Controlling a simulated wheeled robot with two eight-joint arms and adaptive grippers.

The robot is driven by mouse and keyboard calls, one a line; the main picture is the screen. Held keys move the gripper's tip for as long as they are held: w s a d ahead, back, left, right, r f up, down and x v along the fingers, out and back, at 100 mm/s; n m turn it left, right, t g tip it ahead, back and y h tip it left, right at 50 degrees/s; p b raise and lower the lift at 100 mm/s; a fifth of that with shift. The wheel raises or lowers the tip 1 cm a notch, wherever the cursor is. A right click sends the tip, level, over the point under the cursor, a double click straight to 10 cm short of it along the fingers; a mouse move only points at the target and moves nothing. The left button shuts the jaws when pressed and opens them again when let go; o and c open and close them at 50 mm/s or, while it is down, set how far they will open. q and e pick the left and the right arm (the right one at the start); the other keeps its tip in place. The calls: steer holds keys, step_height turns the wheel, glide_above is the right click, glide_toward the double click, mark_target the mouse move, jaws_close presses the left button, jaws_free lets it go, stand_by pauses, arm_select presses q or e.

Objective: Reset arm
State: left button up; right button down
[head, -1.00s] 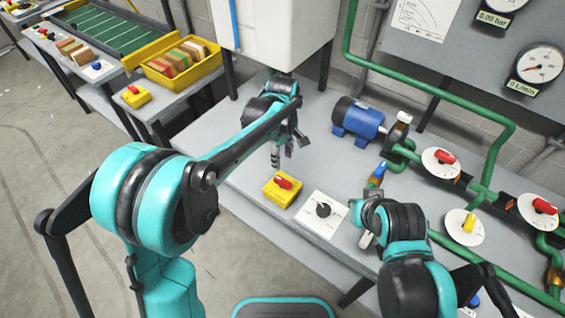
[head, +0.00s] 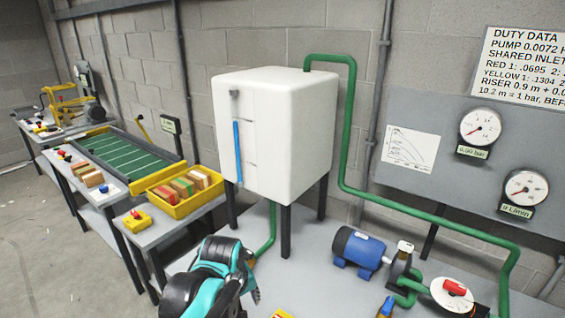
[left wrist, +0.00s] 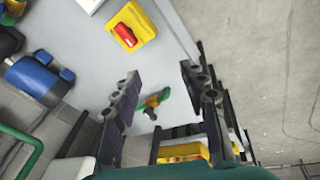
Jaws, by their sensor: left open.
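My left gripper (head: 253,288) shows at the bottom of the head view, with the teal and black arm behind it. In the left wrist view its two dark fingers (left wrist: 160,75) stand wide apart with nothing between their tips. They are over the grey bench (left wrist: 190,30), beside a yellow box with a red switch (left wrist: 144,33). Only a sliver of that yellow box (head: 282,313) shows in the head view. A small green fitting with a yellow part (left wrist: 153,102) shows beyond the fingers. My right gripper is not in view.
A white tank (head: 280,135) on dark legs stands behind the left gripper. A blue motor (head: 360,250), green pipes (head: 348,120) and a red-handled valve (head: 455,291) are to the right. A yellow tray of blocks (head: 178,207) is at left. Some grey bench top is bare.

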arm_select(q)
steer(key=s+a+f+m+t, duration=0.1)
steer(key=s+a+m+t, duration=0.3)
steer(key=s, duration=0.7)
steer(key=a+m, duration=0.2)
steer(key=a, duration=0.2)
steer(key=shift+s+f+y, duration=0.2)
steer(key=shift+y, duration=0.1)
